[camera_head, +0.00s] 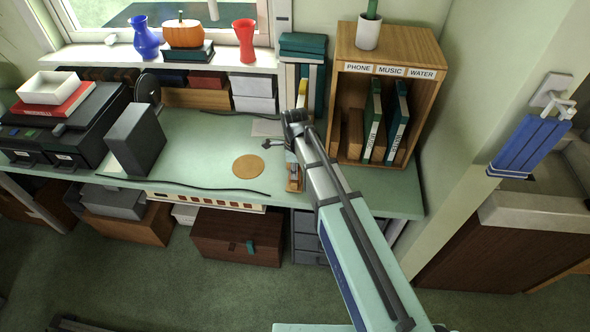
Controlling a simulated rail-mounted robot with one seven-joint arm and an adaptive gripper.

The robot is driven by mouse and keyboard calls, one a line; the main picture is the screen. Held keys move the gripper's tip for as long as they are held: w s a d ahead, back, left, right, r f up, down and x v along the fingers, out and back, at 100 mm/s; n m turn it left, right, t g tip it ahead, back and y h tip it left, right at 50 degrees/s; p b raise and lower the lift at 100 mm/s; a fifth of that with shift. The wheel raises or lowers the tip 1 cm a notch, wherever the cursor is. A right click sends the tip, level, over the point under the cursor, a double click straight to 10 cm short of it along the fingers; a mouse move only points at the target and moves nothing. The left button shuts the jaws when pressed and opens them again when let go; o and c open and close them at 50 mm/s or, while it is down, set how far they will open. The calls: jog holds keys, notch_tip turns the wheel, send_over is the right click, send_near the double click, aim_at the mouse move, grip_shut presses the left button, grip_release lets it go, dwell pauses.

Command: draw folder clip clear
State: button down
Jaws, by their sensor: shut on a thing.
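My arm reaches up from the lower right over the green desk (200,150). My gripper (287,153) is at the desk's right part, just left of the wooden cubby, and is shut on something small. The held thing fits the folder clip, but it is too small and too covered by my gripper and arm to make out. A small wooden and metal piece (294,184), possibly the vise, stands near the desk's front edge just below my gripper. I cannot tell whether the clip touches it.
The wooden cubby (432,50) with binders stands close to the right of my gripper. A round cork mat (248,166) lies to the left. A dark grey box (135,139) and a black printer (65,127) stand farther left. The desk's middle is mostly clear.

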jog(key=shift+r+p, duration=1.5)
jog(key=shift+r, duration=1.15)
